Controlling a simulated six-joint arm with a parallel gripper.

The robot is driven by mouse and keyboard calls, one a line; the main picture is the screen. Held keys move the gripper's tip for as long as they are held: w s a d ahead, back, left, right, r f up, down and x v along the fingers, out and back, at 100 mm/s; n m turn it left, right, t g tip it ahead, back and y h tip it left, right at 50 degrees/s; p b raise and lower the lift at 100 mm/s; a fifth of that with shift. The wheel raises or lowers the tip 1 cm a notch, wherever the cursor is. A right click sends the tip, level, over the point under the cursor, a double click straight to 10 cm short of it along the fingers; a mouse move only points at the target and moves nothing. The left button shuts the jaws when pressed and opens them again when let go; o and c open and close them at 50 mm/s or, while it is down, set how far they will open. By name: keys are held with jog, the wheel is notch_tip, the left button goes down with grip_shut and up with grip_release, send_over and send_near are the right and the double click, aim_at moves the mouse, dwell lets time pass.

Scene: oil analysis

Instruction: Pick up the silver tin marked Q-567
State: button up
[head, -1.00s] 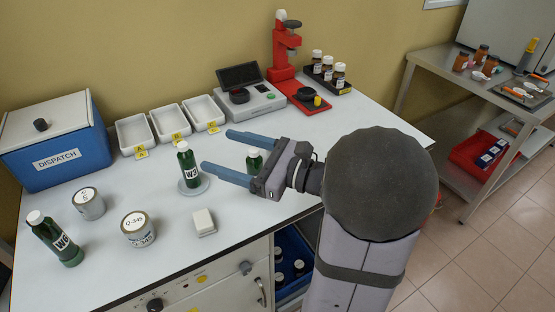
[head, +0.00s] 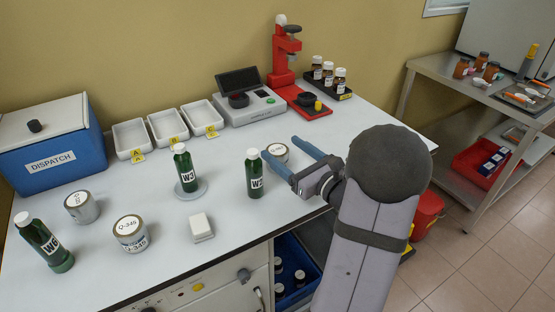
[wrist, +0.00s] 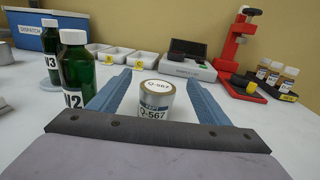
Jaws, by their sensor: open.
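The silver tin marked Q-567 (wrist: 156,101) stands upright between the two blue fingers of my gripper (wrist: 158,92) in the wrist view. A gap shows on both sides of the tin, and the fingers are open. In the head view the tin (head: 277,152) is partly hidden behind my gripper (head: 300,155). Two other silver tins stand at the left of the bench: one marked Q-345 or similar (head: 131,234) and one with a label too small to read (head: 82,207).
A green bottle (wrist: 76,75) marked W2 stands close outside the left finger. A second green bottle (head: 186,170) stands on a round plate. A leaning green bottle (head: 45,243), a white block (head: 201,228), three trays (head: 166,127) and an analyser (head: 250,98) are also on the bench.

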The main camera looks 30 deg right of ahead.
aim_at(285, 160)
notch_tip(285, 160, down, 3)
jog(key=shift+f, duration=0.1)
jog(key=shift+w+a, duration=0.2)
jog(key=shift+w, duration=1.05)
jog(key=shift+w, duration=0.1)
jog(key=shift+w+a+p, duration=0.15)
jog(key=shift+w+p, duration=0.15)
jog(key=shift+w, duration=0.9)
jog(key=shift+w+a+p, duration=0.15)
jog(key=shift+w+p, duration=0.1)
jog(key=shift+w, duration=0.95)
jog(key=c, duration=1.2)
jog(key=shift+c, duration=0.2)
